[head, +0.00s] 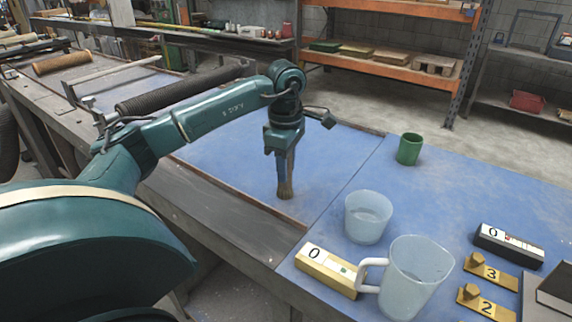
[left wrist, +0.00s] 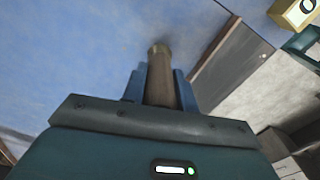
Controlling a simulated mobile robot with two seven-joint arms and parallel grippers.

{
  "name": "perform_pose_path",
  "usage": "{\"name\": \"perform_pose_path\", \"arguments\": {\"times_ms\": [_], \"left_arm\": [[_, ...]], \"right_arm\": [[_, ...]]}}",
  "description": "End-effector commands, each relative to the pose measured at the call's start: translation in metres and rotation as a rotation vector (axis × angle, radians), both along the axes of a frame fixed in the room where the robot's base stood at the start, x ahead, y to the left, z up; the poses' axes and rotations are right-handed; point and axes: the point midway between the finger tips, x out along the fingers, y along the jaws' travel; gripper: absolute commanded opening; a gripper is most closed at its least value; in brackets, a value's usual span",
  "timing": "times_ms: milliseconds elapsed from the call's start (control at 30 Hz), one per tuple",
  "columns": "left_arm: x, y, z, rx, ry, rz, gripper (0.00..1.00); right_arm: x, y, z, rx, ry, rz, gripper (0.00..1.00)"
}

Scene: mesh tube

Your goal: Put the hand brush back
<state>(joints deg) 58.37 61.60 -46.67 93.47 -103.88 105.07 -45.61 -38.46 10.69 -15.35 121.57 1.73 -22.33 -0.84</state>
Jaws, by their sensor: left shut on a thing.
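My left gripper (head: 281,160) points down over the blue bench top (head: 335,165) and is shut on the hand brush. The brush hangs upright below the fingers, with its brown bristle end (head: 285,190) at or just above the blue surface; I cannot tell whether it touches. In the left wrist view the brush's wooden handle (left wrist: 160,82) stands between the two blue fingers (left wrist: 160,88). Part of the handle is hidden by the gripper in the head view. My right gripper is not in view.
A clear tumbler (head: 368,217), a clear jug (head: 412,275), a yellow box marked 0 (head: 328,270) and a green cup (head: 409,148) stand to the right. A black box (head: 509,246) and brass numbered pieces (head: 489,271) lie farther right. A dark mesh tube (head: 180,92) lies behind my arm.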

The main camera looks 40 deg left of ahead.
Motion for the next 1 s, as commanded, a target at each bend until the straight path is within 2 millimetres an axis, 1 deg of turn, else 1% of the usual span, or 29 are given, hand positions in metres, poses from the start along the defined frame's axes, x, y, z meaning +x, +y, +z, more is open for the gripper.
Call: {"name": "perform_pose_path", "arguments": {"times_ms": [133,167,400,633,700,767,867,1000], "left_arm": [[0.000,0.000,-0.003,0.000,0.000,0.000,0.06],[0.000,0.000,-0.003,0.000,0.000,0.000,0.31],[0.000,0.000,-0.002,0.000,0.001,0.000,0.50],[0.000,0.000,-0.001,0.000,0.000,0.000,0.50],[0.000,0.000,0.003,-0.001,0.000,0.000,0.50],[0.001,0.000,0.007,-0.001,-0.003,0.000,0.50],[0.001,0.000,0.023,-0.001,-0.005,0.000,0.50],[0.001,0.000,0.055,-0.002,-0.006,-0.001,0.50]], "right_arm": [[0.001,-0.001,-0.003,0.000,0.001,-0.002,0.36],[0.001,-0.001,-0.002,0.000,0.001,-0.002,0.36],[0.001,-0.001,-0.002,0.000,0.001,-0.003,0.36],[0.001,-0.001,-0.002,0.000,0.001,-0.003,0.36],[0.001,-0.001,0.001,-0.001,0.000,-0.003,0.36],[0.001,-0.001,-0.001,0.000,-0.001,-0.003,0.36],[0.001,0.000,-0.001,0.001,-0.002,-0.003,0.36],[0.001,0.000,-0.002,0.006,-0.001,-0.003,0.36]]}}
